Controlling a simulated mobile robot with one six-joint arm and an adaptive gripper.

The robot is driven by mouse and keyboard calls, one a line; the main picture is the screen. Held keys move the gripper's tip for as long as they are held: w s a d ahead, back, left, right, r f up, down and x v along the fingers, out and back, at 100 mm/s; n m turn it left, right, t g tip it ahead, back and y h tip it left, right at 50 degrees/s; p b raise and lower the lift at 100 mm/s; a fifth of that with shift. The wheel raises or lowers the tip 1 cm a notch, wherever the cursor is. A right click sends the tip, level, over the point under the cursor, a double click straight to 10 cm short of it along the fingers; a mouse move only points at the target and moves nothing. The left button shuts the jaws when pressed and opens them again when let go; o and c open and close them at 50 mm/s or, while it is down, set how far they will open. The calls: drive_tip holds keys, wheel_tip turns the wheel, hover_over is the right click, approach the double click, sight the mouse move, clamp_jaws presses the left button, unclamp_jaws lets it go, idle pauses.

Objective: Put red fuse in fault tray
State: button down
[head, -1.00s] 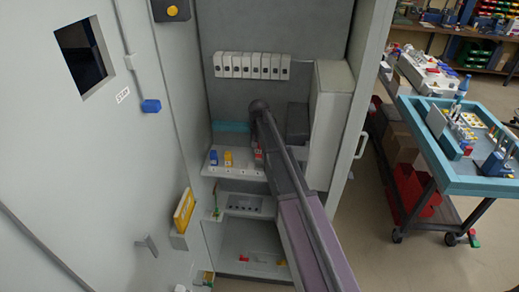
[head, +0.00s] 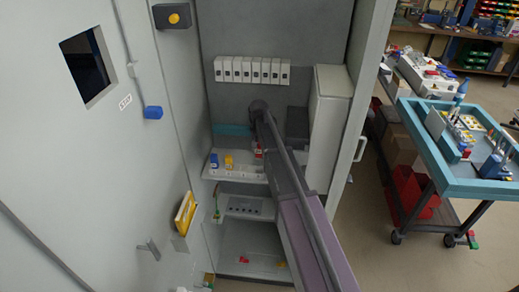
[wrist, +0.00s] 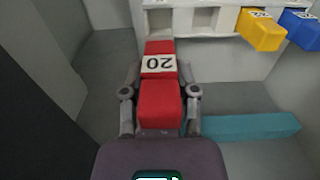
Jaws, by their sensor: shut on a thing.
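A red fuse (wrist: 160,98) with a white "20" label is between the fingers of my gripper (wrist: 160,108) in the wrist view. My gripper is shut on it. The fuse's far end is close to a white socket rail (wrist: 215,22); I cannot tell whether it is still seated there. In the head view a small part of the red fuse (head: 259,154) shows beside my arm, at the right of the rail. My gripper is mostly hidden there by my arm. No tray is clearly marked as the fault tray.
Yellow (head: 229,161) and blue (head: 214,160) fuses stand on the rail, left of the red one. A shelf with holes (head: 245,207) lies below. Small red and yellow pieces lie on the cabinet floor (head: 262,270). A teal bar (wrist: 250,127) lies near my gripper.

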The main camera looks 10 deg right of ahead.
sight(259, 154)
wheel_tip(259, 154, down, 3)
drive_tip(key=b, duration=0.3)
idle(0.7)
